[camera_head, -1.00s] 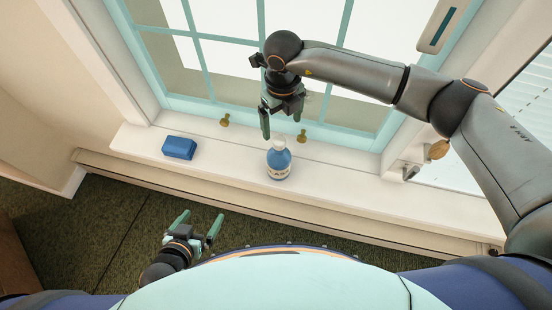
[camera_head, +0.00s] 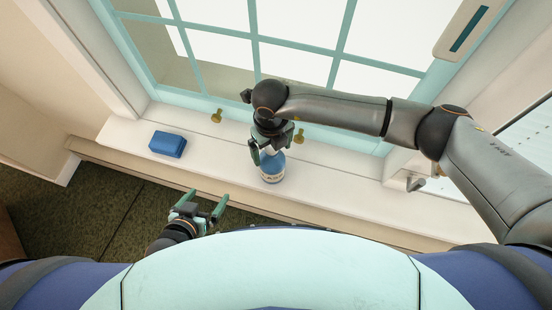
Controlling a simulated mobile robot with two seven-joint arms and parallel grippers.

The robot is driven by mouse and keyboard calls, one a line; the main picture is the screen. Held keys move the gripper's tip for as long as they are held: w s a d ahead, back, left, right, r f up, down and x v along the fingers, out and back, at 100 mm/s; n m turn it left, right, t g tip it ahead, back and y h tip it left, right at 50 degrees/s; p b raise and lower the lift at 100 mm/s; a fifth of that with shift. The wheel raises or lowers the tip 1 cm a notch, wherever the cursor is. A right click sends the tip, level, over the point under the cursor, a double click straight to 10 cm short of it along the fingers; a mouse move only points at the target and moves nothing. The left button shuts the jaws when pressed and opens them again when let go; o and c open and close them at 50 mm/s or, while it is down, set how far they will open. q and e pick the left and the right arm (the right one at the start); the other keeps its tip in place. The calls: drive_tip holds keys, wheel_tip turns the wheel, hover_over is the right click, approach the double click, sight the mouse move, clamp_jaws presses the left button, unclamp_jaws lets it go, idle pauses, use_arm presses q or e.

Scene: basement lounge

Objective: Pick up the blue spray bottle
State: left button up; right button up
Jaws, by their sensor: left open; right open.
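The blue spray bottle (camera_head: 271,171) stands upright on the white windowsill, with a pale label low on its body. My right gripper (camera_head: 268,157) is over the bottle's top and is open, with fingers around or just in front of its upper part. The bottle's white top is hidden by the gripper, and I cannot tell whether the fingers touch it. My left gripper (camera_head: 205,202) is open and empty, low in front of the sill, to the left of the bottle.
A blue block (camera_head: 168,144) lies on the windowsill (camera_head: 340,193) to the left. Two brass window fittings, one on the left (camera_head: 216,116) and one on the right (camera_head: 299,136), stand behind the bottle by the window frame. The sill between block and bottle is clear.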

drive_tip(key=shift+s, duration=0.1)
drive_tip(key=shift+f, duration=0.1)
clamp_jaws()
idle(0.6)
drive_tip(key=shift+a, duration=0.1)
